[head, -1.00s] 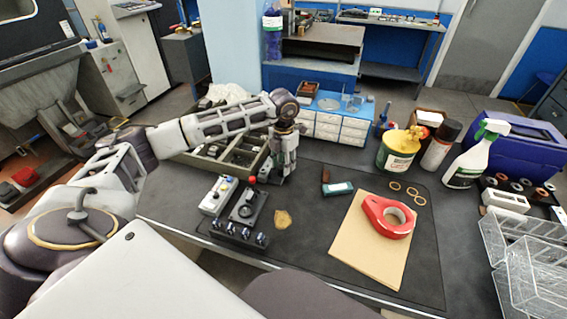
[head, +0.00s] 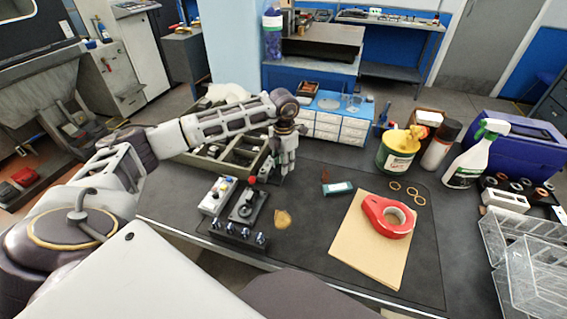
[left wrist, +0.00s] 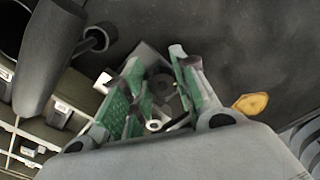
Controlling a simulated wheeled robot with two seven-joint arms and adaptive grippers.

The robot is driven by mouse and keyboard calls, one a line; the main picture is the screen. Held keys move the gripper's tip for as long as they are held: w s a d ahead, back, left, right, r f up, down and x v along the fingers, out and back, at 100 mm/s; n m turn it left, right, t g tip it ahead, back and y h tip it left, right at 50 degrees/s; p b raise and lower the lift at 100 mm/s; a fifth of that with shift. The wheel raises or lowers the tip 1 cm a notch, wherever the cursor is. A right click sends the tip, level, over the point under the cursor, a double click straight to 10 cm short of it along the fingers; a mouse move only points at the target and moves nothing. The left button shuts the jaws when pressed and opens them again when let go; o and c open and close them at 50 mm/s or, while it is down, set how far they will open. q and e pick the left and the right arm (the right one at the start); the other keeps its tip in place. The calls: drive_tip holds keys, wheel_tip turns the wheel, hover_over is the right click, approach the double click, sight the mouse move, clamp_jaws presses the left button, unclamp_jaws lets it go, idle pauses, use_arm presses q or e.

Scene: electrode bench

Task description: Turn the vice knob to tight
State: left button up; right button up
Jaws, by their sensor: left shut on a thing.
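My left gripper (head: 275,178) points down at the table, just right of a black device with a red top (head: 250,205). In the left wrist view its two green-padded fingers (left wrist: 160,90) stand either side of a small grey part, which I take to be the vice knob, and are shut on it. A grey block with a round centre shows between the fingers there. In the head view the gripper hides the knob and most of the vice, so the knob's setting cannot be read. My right gripper is in neither view.
A divided parts tray (head: 205,165) lies left of the gripper. A tan piece (head: 282,219) lies nearby and also shows in the wrist view (left wrist: 252,103).

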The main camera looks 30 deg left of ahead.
use_arm(q)
drive_tip(key=o, duration=0.8)
wheel_tip(320, 180, up, 12)
idle(0.5)
